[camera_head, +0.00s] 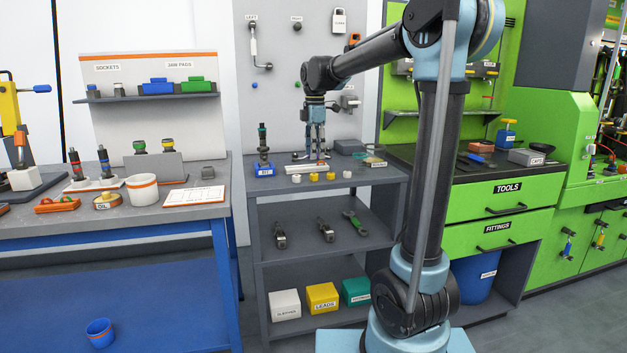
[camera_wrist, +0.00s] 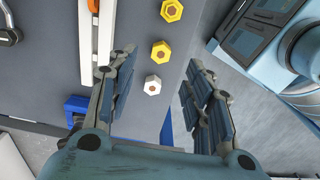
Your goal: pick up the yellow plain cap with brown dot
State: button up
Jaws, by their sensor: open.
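Two yellow caps stand in a row on the shelf top. One, with a brown dot in its middle, is between my fingertips' lines in the wrist view (camera_wrist: 160,51) and shows small in the head view (camera_head: 314,177). A white cap with a brown dot (camera_wrist: 152,84) is nearer my palm in the wrist view. My gripper (camera_wrist: 160,75) is open and empty, pointing down above the shelf top (camera_head: 316,155), with the caps showing between its fingers.
A blue holder (camera_head: 265,170) with an upright tool stands left of the caps. A white-and-orange strip (camera_wrist: 105,35) lies beside the left finger. The shelf's edge runs close to the caps on the right in the wrist view. Another pale cap (camera_head: 347,174) stands at the row's right end.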

aim_at(314, 174)
jog(key=shift+s+a+f, duration=0.1)
jog(key=shift+f, duration=3.85)
jog(key=c, duration=0.8)
